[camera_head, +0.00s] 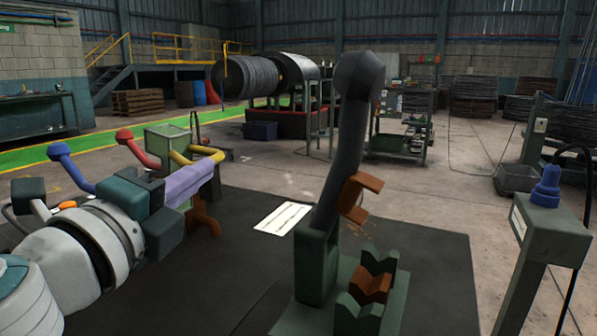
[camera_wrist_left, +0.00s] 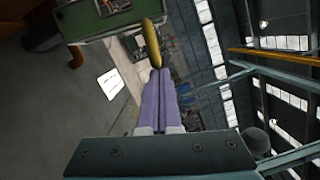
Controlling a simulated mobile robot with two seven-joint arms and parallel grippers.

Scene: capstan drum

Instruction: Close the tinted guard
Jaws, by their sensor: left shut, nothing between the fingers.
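A pale green, see-through panel in a frame, which looks like the tinted guard (camera_head: 167,143), stands upright at left in the head view. A yellow bar (camera_head: 206,152) lies beside it, close to my left gripper. My left gripper (camera_head: 214,163) has purple fingers, shut and empty. In the left wrist view the yellow bar (camera_wrist_left: 151,42) is just beyond the shut fingertips (camera_wrist_left: 160,71); I cannot tell whether they touch. A green housing (camera_wrist_left: 105,18) shows at the bar's upper left there. My arm hides much of the machine under the guard. My right gripper is not in view.
Red (camera_head: 125,136) and blue (camera_head: 58,151) ball-ended levers stand left of the guard. A tall grey lever (camera_head: 350,130) rises from a green base at centre, by a V-notched block (camera_head: 359,312). A white sheet (camera_head: 283,218) lies on the dark mat. A post with a blue knob (camera_head: 546,190) stands at right.

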